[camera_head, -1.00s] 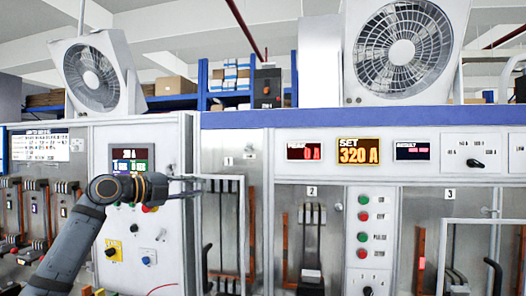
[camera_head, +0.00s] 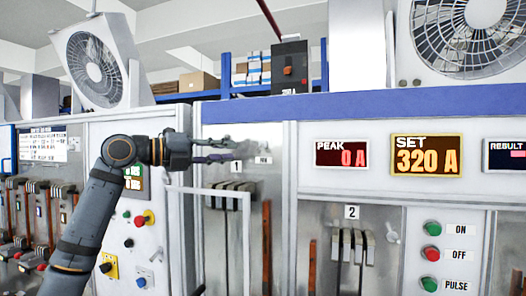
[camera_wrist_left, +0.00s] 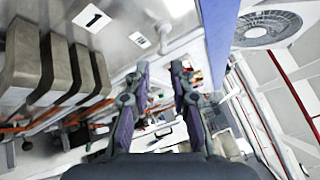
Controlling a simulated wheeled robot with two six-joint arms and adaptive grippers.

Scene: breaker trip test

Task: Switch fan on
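Two white box fans with round grilles stand on top of the cabinets: the left fan (camera_head: 95,68) is tilted, and the right fan (camera_head: 480,28) is partly cut off by the frame's edge. A fan (camera_wrist_left: 268,27) also shows at the upper right of the left wrist view. My left gripper (camera_head: 226,150) is empty in front of the bay 1 panel, below and apart from both fans. Its fingers (camera_wrist_left: 160,92) are spread open in the wrist view. My right gripper is not seen.
A dark breaker box (camera_head: 289,65) stands on the blue ledge. The display panel reads PEAK 0 A (camera_head: 341,154) and SET 320 A (camera_head: 426,156). A green ON button (camera_head: 432,228) and red OFF button (camera_head: 431,254) are at lower right. A pale frame (camera_head: 246,240) stands below my gripper.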

